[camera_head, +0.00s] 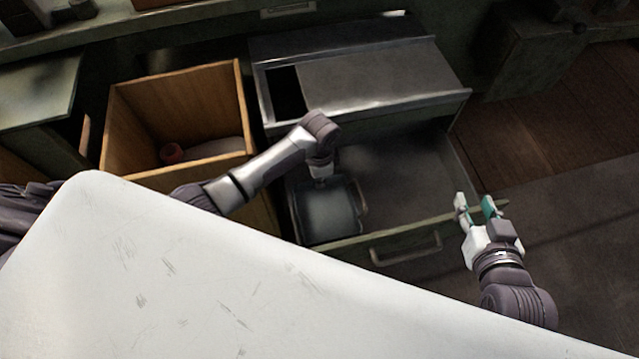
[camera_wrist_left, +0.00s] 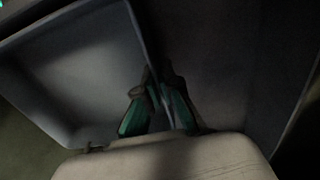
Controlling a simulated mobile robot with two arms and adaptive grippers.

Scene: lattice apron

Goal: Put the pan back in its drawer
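The pan (camera_head: 325,218) is a grey-blue, square, shallow vessel. It lies inside the open lower drawer (camera_head: 405,240), at its left front part. My left gripper (camera_head: 321,178) reaches down at the pan from above. In the left wrist view the pan (camera_wrist_left: 75,70) fills the left side, and the green-padded fingers of my left gripper (camera_wrist_left: 157,108) are close on both sides of its wall. The exact contact is dark. My right gripper (camera_head: 475,203) is open and empty, with its fingers at the right end of the drawer front.
A white worktop (camera_head: 150,270) covers the foreground. The drawer's right half is clear.

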